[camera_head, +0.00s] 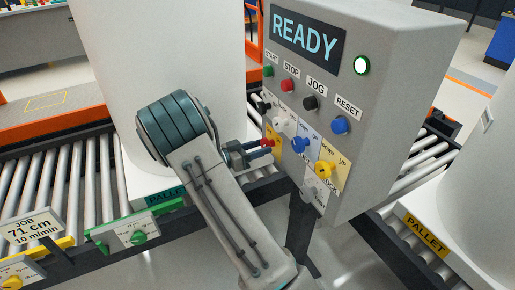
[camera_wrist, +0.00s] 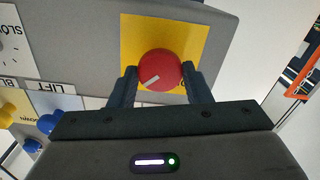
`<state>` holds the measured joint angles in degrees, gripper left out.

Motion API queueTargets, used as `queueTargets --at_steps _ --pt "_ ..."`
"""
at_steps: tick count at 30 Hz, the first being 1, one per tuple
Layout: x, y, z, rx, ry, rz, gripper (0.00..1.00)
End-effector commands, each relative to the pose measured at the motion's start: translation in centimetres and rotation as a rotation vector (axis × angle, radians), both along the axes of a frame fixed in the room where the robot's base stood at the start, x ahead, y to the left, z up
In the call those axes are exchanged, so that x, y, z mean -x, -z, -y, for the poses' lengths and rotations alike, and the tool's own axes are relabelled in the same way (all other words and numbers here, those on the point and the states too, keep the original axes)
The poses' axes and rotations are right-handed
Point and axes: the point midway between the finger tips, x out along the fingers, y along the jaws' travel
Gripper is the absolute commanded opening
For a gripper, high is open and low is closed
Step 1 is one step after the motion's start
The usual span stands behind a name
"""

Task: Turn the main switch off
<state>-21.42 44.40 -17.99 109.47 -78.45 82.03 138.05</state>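The main switch is a red round knob (camera_wrist: 160,70) with a white mark, on a yellow plate (camera_wrist: 190,30) on the grey control box. The mark slants to the lower left in the wrist view. My gripper (camera_wrist: 160,68) has one finger at each side of the knob, and both tips appear to touch it. The fingers cover the lower plate, and its lettering is mostly hidden. In the head view my gripper (camera_head: 262,148) reaches from the left to the red knob (camera_head: 267,142) on the box front (camera_head: 385,95). The display (camera_head: 305,38) reads READY, and a green lamp (camera_head: 362,65) is lit.
Several push buttons, including a blue RESET button (camera_head: 340,125), sit above the switch row. A blue knob (camera_head: 302,144) and a yellow knob (camera_head: 325,169) are right of the red one. A white tank (camera_head: 160,50) stands behind my arm, and roller conveyors (camera_head: 95,165) lie around.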

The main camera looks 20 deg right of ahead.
Motion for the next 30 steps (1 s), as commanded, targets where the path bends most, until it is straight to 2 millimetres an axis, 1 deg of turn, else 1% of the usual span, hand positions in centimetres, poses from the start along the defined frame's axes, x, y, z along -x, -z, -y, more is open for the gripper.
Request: queueTargets --at_steps 1,2,4,10,14,20,30 --pt "0.00 0.00 -0.01 0.000 0.000 0.000 0.24" --pt "0.00 0.00 -0.01 0.000 0.000 0.000 0.21" --pt "-0.02 0.00 -0.35 0.000 -0.001 0.000 0.21" --pt "-0.02 0.06 -0.16 0.000 -0.002 -0.016 0.21" --pt "-0.03 0.12 -0.16 0.001 -0.003 -0.058 0.21" --pt "-0.02 0.22 -0.12 0.007 -0.003 -0.183 0.21" --pt "0.00 0.05 -0.07 0.018 -0.001 -0.497 0.21"
